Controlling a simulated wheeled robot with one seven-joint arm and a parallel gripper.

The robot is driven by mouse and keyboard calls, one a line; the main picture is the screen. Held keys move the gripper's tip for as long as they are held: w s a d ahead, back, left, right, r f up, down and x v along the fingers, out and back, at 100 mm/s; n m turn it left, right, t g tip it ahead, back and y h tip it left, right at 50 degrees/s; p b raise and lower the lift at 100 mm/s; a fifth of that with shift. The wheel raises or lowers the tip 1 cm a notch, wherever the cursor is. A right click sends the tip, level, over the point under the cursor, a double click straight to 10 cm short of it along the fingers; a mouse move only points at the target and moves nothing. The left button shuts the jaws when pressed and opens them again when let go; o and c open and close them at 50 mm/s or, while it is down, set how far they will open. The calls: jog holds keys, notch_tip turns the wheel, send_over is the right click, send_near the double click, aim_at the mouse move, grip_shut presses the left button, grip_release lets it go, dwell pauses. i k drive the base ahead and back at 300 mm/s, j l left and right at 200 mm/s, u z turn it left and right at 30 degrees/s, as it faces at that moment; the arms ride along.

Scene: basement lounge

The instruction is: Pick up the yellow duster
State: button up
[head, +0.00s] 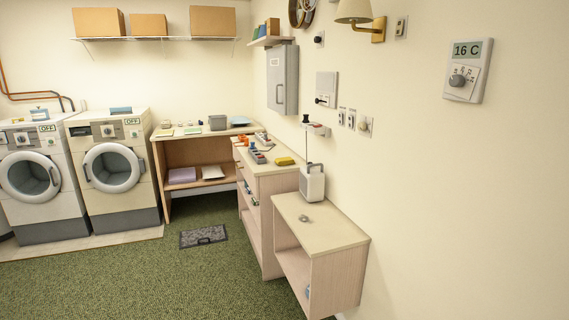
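My gripper is not in view.
A desk (161,160) and two washing machines (112,170) stand behind. The green carpet (150,280) is clear at front left; a dark mat (203,236) lies farther back.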

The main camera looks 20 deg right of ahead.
aim_at(281, 161)
jog(key=z, duration=0.25)
jog(key=i+j+z, duration=0.65)
jog(key=i, duration=0.15)
jog(key=i+j, duration=0.35)
jog(key=i+j+z, duration=0.15)
jog(key=i+j, duration=0.2)
jog(key=j, duration=0.15)
jog(key=i+j, duration=0.35)
jog(key=j, duration=0.15)
jog(key=i+j+z, duration=0.15)
jog(key=i+j, duration=0.2)
jog(key=j, duration=0.1)
